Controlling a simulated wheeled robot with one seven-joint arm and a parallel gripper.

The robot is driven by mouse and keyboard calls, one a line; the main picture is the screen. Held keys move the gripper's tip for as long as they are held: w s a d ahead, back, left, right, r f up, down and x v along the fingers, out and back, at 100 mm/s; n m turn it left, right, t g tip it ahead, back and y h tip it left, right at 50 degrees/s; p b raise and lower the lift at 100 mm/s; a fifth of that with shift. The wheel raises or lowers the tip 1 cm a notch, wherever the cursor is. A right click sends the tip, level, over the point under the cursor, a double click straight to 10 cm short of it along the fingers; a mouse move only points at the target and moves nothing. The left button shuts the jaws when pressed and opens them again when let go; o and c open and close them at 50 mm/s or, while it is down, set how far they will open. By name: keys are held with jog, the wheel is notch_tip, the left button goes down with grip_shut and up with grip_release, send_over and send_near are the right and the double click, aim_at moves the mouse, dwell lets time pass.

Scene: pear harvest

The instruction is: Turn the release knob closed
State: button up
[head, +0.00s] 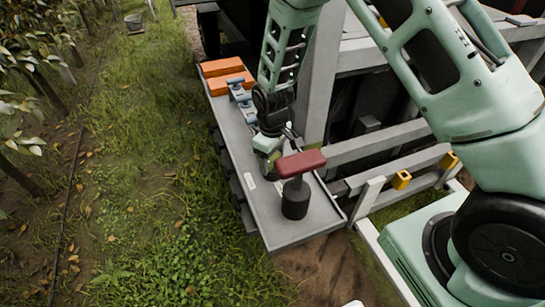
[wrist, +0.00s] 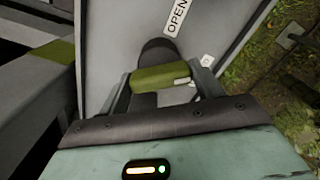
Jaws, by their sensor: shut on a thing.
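In the wrist view, an olive-green bar handle (wrist: 160,78) sits on a dark round base (wrist: 157,50) on a grey plate. My gripper (wrist: 163,86) has one finger at each end of this bar and is shut on it. A white label reading "OPEN" (wrist: 176,17) lies beyond the handle. A second white label (wrist: 207,60) is partly hidden by a finger. In the head view, my gripper (head: 268,150) is low over the grey shelf, where it hides the held handle. A red T-shaped handle (head: 301,163) stands upright on a dark cylinder in front of it.
The grey shelf (head: 262,207) runs along the side of a trailer frame. Orange blocks (head: 222,67) and a blue-grey fitting (head: 240,93) are at its far end. Grass is open to the left. Yellow brackets (head: 401,180) sit on the rails at right.

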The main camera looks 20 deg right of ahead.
aim_at(272, 157)
jog(key=shift+m, duration=0.3)
jog(key=m, duration=0.3)
jog(key=shift+m, duration=1.6)
jog(key=o, duration=1)
notch_tip(272, 157, up, 18)
jog(key=shift+f+b, duration=0.25)
jog(key=shift+b, duration=0.9)
